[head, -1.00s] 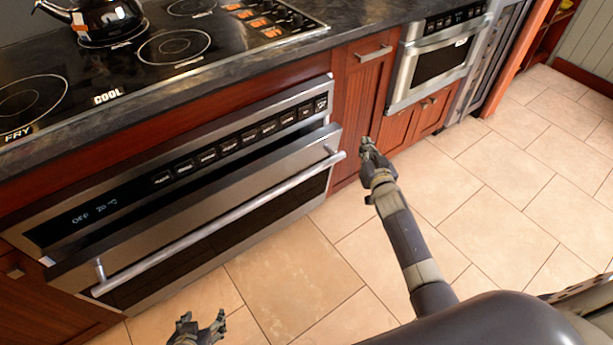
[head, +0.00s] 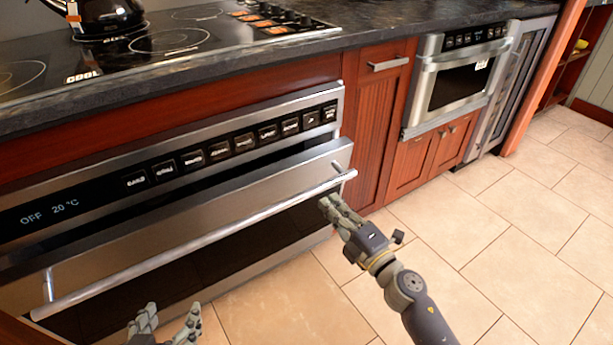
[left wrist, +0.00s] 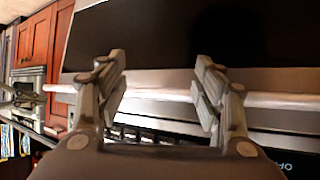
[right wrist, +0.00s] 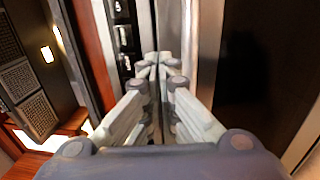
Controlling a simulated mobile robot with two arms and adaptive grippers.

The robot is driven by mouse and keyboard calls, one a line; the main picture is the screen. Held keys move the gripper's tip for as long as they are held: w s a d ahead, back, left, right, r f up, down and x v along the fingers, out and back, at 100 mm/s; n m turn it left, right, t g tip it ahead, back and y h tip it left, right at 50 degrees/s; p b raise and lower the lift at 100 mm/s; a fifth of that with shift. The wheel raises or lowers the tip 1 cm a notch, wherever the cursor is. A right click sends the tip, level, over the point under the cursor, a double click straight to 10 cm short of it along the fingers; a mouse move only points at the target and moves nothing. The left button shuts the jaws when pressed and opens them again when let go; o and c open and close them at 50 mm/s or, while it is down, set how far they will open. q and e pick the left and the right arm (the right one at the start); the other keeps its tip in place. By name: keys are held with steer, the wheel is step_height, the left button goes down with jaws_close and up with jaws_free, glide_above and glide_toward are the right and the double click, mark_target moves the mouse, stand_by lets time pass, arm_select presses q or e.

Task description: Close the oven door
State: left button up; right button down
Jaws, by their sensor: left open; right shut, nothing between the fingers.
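The oven door (head: 200,215) is tilted slightly open at the top, with a dark gap below the control panel. Its long silver handle (head: 200,244) runs along the front and crosses behind both fingers in the left wrist view (left wrist: 160,85). My left gripper (head: 168,318) is open in front of the door's lower left part, empty, with its fingers toward the handle. My right gripper (head: 335,205) is shut and empty, close to the door's right end just below the handle's end. In the right wrist view its fingers (right wrist: 158,65) are together. I cannot tell whether it touches the door.
The oven control panel (head: 230,145) reads off. Above is a dark cooktop with a black kettle (head: 105,18). A red cabinet (head: 377,130) and a microwave drawer (head: 460,80) stand to the right. The tiled floor (head: 500,240) at the right is open.

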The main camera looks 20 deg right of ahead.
glide_toward(300, 165)
steer(key=shift+w+a, duration=0.2)
steer(key=shift+w, duration=0.3)
steer(key=x, duration=0.5)
steer(key=shift+f, duration=0.15)
arm_select(q)
steer(key=shift+w+d+r+t, duration=0.25)
steer(key=shift+w+r+t, duration=0.2)
steer(key=shift+r, duration=0.2)
arm_select(e)
steer(key=shift+w+a, duration=0.15)
steer(key=shift+w, duration=0.3)
steer(key=x, duration=0.2)
steer(key=shift+w+a+r, duration=0.1)
steer(key=shift+w+r, duration=0.25)
steer(key=shift+r, duration=0.05)
steer(key=shift+w+a, duration=0.15)
steer(key=shift+w, duration=0.35)
arm_select(q)
steer(key=shift+f, duration=0.25)
steer(key=shift+a, duration=0.1)
